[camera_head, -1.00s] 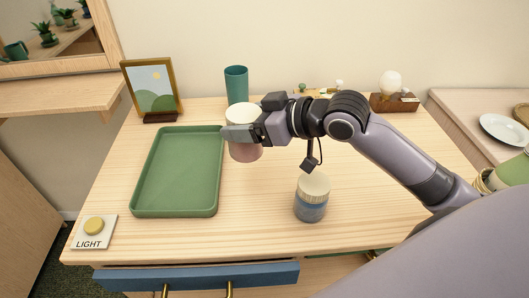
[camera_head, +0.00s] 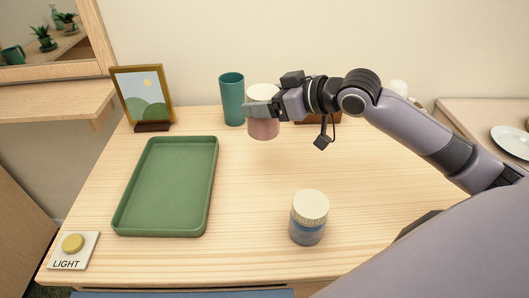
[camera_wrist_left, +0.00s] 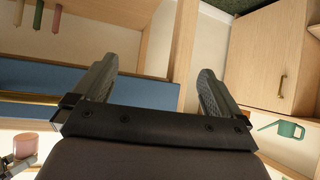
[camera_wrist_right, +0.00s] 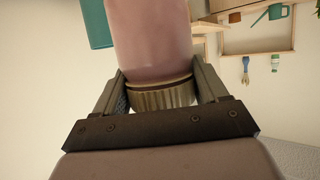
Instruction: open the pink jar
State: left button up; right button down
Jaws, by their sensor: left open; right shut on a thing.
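The pink jar (camera_head: 263,128) has a cream ribbed lid and is upright at the back middle of the table, right of the teal cup. My right gripper (camera_head: 263,112) is shut on it. In the right wrist view my right gripper (camera_wrist_right: 160,92) has its fingers on both sides of the ribbed lid (camera_wrist_right: 162,97). The pink body (camera_wrist_right: 152,40) joins the lid at a dark band. The jar appears raised, but its contact with the table is unclear. My left gripper (camera_wrist_left: 157,78) is open and empty by the blue drawer front (camera_wrist_left: 140,88), outside the head view.
A blue jar with a cream lid (camera_head: 308,230) stands at the front middle. A green tray (camera_head: 210,175) lies on the left, near a LIGHT button (camera_head: 73,243). A picture frame (camera_head: 143,95) and teal cup (camera_head: 232,100) stand behind. The table's middle is clear.

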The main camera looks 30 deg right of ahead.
notch_tip(320, 180, down, 13)
jog(key=shift+b, duration=0.4)
jog(key=shift+f, duration=0.15)
grip_release()
jog(key=shift+s+r, duration=0.1)
jog(key=shift+r, duration=0.1)
jog(key=shift+p+v, duration=0.7)
jog(key=shift+v, duration=5.2)
